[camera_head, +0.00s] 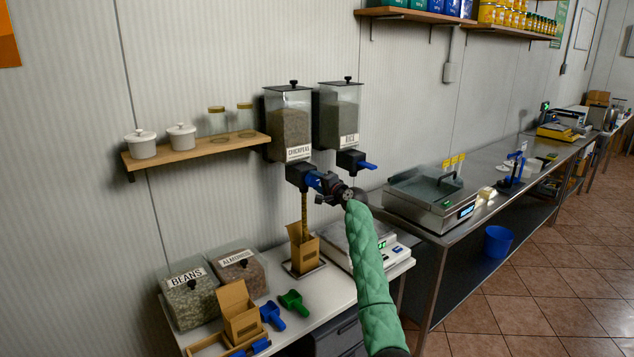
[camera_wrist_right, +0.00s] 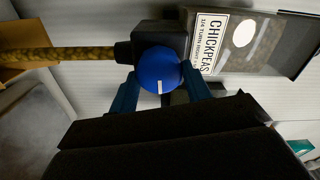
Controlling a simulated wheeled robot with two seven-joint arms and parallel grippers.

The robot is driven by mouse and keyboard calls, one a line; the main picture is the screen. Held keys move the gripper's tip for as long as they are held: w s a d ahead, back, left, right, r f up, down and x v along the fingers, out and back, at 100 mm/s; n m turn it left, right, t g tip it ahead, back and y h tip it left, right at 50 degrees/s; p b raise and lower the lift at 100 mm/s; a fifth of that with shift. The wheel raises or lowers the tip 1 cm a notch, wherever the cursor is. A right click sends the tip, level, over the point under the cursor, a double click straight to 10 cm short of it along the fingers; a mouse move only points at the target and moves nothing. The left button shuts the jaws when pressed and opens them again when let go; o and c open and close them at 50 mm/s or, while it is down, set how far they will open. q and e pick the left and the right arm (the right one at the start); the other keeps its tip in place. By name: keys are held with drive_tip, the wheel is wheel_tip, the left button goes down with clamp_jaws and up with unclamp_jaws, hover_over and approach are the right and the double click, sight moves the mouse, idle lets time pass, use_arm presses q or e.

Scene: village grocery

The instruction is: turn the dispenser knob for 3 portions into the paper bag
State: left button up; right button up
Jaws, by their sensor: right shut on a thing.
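The chickpeas dispenser (camera_head: 289,125) hangs on the wall, filled with brown grains. Its blue knob (camera_wrist_right: 158,68) has a white mark pointing toward the bottom of the wrist view. My right gripper (camera_head: 322,182) is shut on this knob, one finger on each side. A yellow-brown stream of chickpeas (camera_head: 304,213) falls from the spout; it also crosses the left of the wrist view (camera_wrist_right: 65,54). The open brown paper bag (camera_head: 304,252) stands upright below, and the stream enters its mouth. The fill level inside is hidden. My left gripper is not in view.
The rice dispenser (camera_head: 339,115) with its blue handle is close on the right. A white scale (camera_head: 385,250) stands right of the bag. Beans (camera_head: 189,299) and almonds (camera_head: 240,273) bins, another paper bag (camera_head: 241,312), and blue and green scoops (camera_head: 294,302) occupy the table's left.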

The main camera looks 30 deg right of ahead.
drive_tip(key=shift+f+m, duration=0.1)
drive_tip(key=shift+m, duration=0.2)
